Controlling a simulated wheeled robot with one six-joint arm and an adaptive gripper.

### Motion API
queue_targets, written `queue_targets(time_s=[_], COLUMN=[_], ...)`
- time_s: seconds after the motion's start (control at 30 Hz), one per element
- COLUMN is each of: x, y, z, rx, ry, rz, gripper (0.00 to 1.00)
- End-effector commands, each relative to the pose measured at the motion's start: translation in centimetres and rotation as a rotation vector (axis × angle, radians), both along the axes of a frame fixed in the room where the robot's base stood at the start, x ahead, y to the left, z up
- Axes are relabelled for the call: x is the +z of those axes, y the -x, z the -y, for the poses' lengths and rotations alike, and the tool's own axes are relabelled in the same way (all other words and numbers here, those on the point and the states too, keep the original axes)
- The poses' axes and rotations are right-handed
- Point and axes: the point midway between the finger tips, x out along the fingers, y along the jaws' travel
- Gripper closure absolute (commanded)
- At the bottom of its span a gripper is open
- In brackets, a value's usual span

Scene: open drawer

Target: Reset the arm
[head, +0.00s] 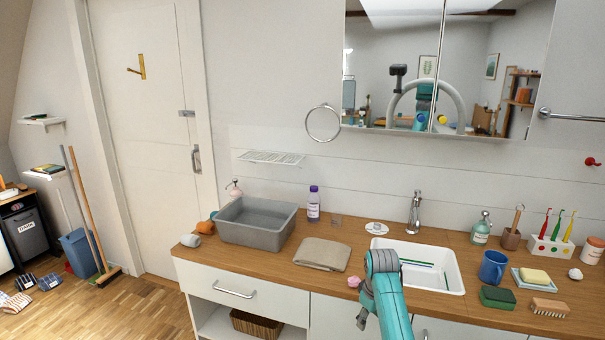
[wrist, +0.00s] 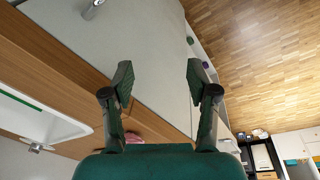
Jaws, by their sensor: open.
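My teal arm (head: 384,292) reaches up in front of the counter in the head view, bent at the top near the sink. My gripper shows in the wrist view (wrist: 160,80) with its two dark fingers wide apart and nothing between them. In the head view only a dark part of the gripper shows low beside the arm, and its fingertips are hard to make out. The white drawer (head: 228,301) under the left of the counter looks shut. A metal handle (wrist: 94,8) on a white cabinet front shows in the wrist view, apart from the fingers.
The wooden counter (head: 352,264) holds a grey basin (head: 257,222), a folded cloth (head: 321,254), a white sink (head: 448,271), a blue mug (head: 493,267) and several small toiletries. A basket (head: 255,324) sits under the drawer. The wooden floor (head: 120,315) at left is mostly open.

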Motion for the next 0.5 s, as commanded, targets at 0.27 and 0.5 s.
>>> queue_targets(time_s=[0.27,0.5], x=[-10.9,-17.6], y=[5.4,11.3], z=[-0.2,-0.3], rx=[-0.074,-0.136], ry=[-0.016,-0.038], rz=[0.126,0.241], gripper=[0.41,0.41])
